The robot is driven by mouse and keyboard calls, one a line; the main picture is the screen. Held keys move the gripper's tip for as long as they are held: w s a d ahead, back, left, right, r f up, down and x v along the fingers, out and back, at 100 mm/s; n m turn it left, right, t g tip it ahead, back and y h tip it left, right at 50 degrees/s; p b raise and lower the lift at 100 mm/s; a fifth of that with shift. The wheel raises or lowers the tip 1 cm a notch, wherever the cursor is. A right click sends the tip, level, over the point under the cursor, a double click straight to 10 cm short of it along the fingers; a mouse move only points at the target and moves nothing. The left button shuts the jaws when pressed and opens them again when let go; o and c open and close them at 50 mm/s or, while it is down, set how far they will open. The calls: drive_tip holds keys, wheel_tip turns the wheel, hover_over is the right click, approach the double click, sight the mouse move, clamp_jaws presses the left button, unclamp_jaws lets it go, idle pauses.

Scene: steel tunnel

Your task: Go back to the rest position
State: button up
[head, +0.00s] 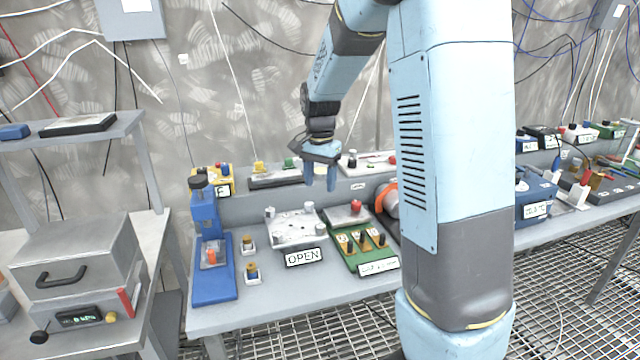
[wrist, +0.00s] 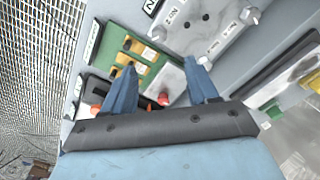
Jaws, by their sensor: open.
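My gripper (head: 320,178) hangs above the back part of the workbench, pointing down, with its two blue fingers apart and nothing between them. In the wrist view the open fingers (wrist: 163,88) frame a grey block with a red knob (wrist: 164,98). That red-knobbed block (head: 347,215) sits on the bench below and to the right of the gripper in the head view. My arm reaches over the bench, bent at the elbow, and its thick lower column hides part of the bench's right half.
Below the gripper are a white plate with knobs (head: 291,232), an OPEN label (head: 304,257) and a green board with switches (head: 358,247). A blue press (head: 207,225) stands at left. A raised back shelf (head: 275,181) holds small items. A grey box (head: 75,262) stands far left.

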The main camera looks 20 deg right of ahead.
drive_tip(key=s+r+n+t, duration=0.2)
drive_tip(key=s+r+n, duration=0.2)
drive_tip(key=s, duration=1)
drive_tip(key=s+r+n+t, duration=0.3)
drive_tip(key=s+r+n, duration=0.2)
drive_tip(key=s, duration=0.9)
wheel_tip(320, 180, up, 4)
drive_tip(key=shift+s+d+f+t, duration=0.2)
drive_tip(key=shift+d+t, duration=0.1)
